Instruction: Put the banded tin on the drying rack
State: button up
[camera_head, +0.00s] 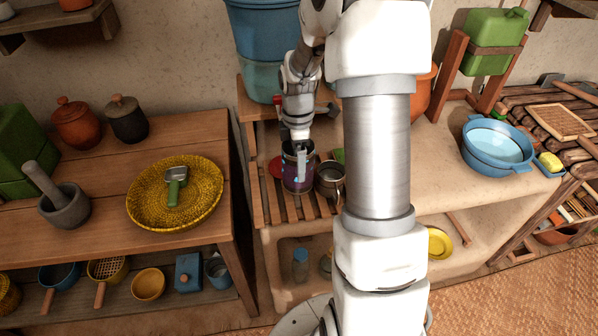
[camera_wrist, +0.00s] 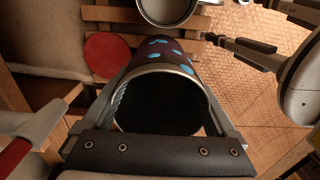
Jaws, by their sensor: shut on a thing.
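The banded tin (camera_head: 298,178) is a dark purple-blue, open-topped can with lighter blue patches. It appears upright over the slatted wooden drying rack (camera_head: 277,207), beside a metal cup (camera_head: 329,176). My gripper (camera_head: 300,150) points down and is shut on the tin's upper part. In the wrist view the tin (camera_wrist: 157,55) has its open mouth towards the camera, with a finger on either side. I cannot tell whether its base touches the slats. My arm hides part of the area to the right.
A red disc (camera_wrist: 107,54) lies left of the tin, and the metal cup (camera_wrist: 167,8) is close by. Blue tubs (camera_head: 265,35) stand behind. A wooden table (camera_head: 110,178) with a yellow woven tray (camera_head: 150,215) is at left. A blue pot (camera_head: 497,145) stands right.

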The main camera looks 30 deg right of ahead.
jog(key=shift+f+b, duration=0.3)
jog(key=shift+f, duration=1.5)
jog(key=shift+f, duration=0.1)
jog(key=o, duration=1)
